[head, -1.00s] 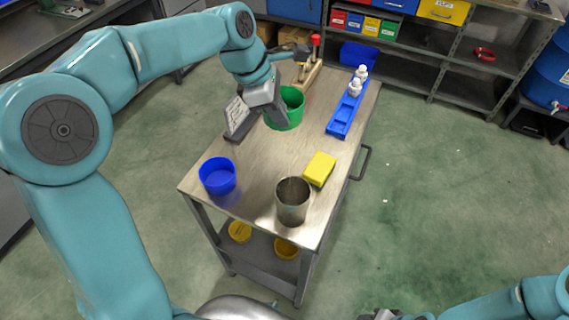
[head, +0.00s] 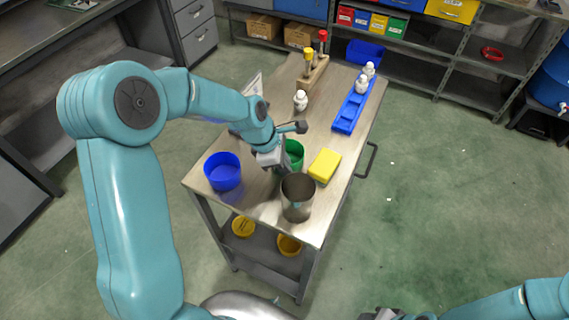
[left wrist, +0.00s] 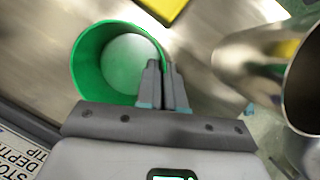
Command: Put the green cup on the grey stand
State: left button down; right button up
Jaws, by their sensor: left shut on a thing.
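The green cup (head: 296,150) is near the middle of the cart top, behind the metal cup and left of the yellow block. My left gripper (head: 281,166) is shut on its wall and partly hides it. In the left wrist view, the fingers (left wrist: 165,85) pinch the rim of the green cup (left wrist: 88,62), which looks empty. I cannot tell whether its base touches the cart. A dark grey stand (left wrist: 28,122) with a white printed card shows at the lower left there; in the head view my arm mostly hides it. My right gripper (head: 382,314) is cut off at the bottom edge.
A blue cup (head: 222,172) stands left, a metal cup (head: 298,198) in front, a yellow block (head: 325,165) right. A blue rack (head: 352,108) with white bottles, a white bottle (head: 300,100) and a wooden rack (head: 313,73) are farther back.

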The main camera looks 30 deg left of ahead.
pick_arm(q)
jog(key=c, duration=1.2)
grip_release()
jog(key=shift+c, duration=0.2)
jog(key=v, duration=1.2)
